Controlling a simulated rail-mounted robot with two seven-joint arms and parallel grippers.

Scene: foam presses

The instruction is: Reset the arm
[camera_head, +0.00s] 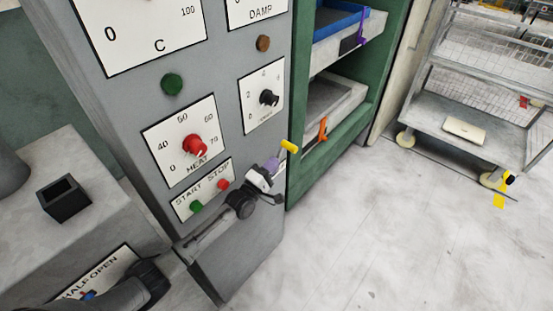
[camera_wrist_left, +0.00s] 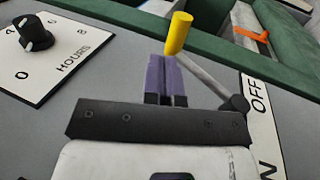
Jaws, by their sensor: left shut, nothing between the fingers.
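My left gripper (camera_head: 273,164) reaches across the front of the grey control panel (camera_head: 105,110). Its purple fingers are shut with nothing between them, as the left wrist view (camera_wrist_left: 166,70) also shows. Just beyond the fingertips is the yellow knob (camera_head: 289,146) of a lever. In the left wrist view the yellow knob (camera_wrist_left: 178,33) sits on a grey rod that pivots beside an OFF label (camera_wrist_left: 257,97). I cannot tell whether fingers and knob touch. My right gripper is not in view.
The panel carries a red HEAT knob (camera_head: 195,146), a green START button (camera_head: 196,206) and a red STOP button (camera_head: 223,184). A green press frame (camera_head: 299,183) with trays stands right of it. A wire cart (camera_head: 470,120) is farther right. The floor between is clear.

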